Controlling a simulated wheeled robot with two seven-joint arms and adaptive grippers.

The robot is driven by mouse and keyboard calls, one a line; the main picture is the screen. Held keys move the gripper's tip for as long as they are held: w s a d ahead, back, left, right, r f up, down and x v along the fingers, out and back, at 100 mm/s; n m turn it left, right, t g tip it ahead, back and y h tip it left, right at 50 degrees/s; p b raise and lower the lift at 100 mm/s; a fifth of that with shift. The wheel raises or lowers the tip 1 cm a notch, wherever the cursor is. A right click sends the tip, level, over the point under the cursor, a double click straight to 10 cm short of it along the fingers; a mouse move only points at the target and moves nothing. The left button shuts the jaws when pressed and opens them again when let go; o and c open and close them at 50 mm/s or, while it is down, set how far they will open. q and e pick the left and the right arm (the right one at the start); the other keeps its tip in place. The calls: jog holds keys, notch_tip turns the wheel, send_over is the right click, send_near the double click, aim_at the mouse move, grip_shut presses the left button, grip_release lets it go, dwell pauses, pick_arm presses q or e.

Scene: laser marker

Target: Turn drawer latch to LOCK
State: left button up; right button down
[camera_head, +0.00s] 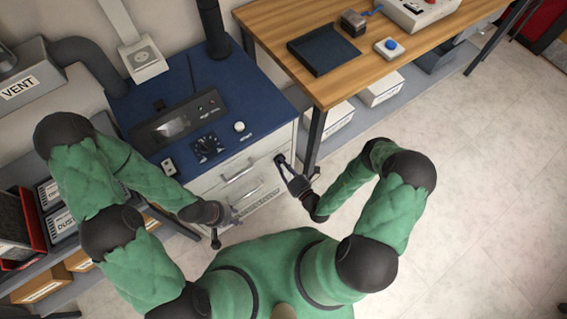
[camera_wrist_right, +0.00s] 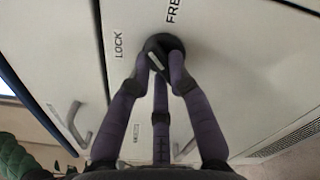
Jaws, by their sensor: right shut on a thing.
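The drawer latch is a black round knob (camera_wrist_right: 164,46) on the white cabinet front, between the printed words LOCK and FREE in the right wrist view. A pale pointer mark on it is partly visible; the knob is small and dark in the head view (camera_head: 280,159). My right gripper (camera_wrist_right: 160,78) has its fingers closed around the knob. In the head view my right gripper (camera_head: 292,174) reaches the upper right of the cabinet front. My left gripper (camera_head: 216,236) is in front of the cabinet's lower left; its fingers are too small to judge.
The cabinet's blue top (camera_head: 247,107) carries a dark control panel (camera_head: 180,122) and a dial. Drawer handles (camera_head: 238,171) show on the front. A wooden table (camera_head: 285,30) stands close at the right, its black leg (camera_head: 315,139) near my right gripper. Open floor lies further right.

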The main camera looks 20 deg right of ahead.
jog(key=n+p, duration=0.1)
jog(key=n, duration=0.4)
jog(key=shift+a+f+n, duration=0.1)
jog(key=shift+n, duration=0.2)
jog(key=shift+f+n+p, duration=0.1)
jog(key=shift+n+p, duration=0.6)
jog(key=shift+n, duration=1.2)
jog(key=c, duration=1.1)
grip_release()
jog(key=shift+c, duration=0.2)
jog(key=shift+s, duration=0.15)
jog(key=v, duration=1.1)
jog(key=shift+s, duration=0.35)
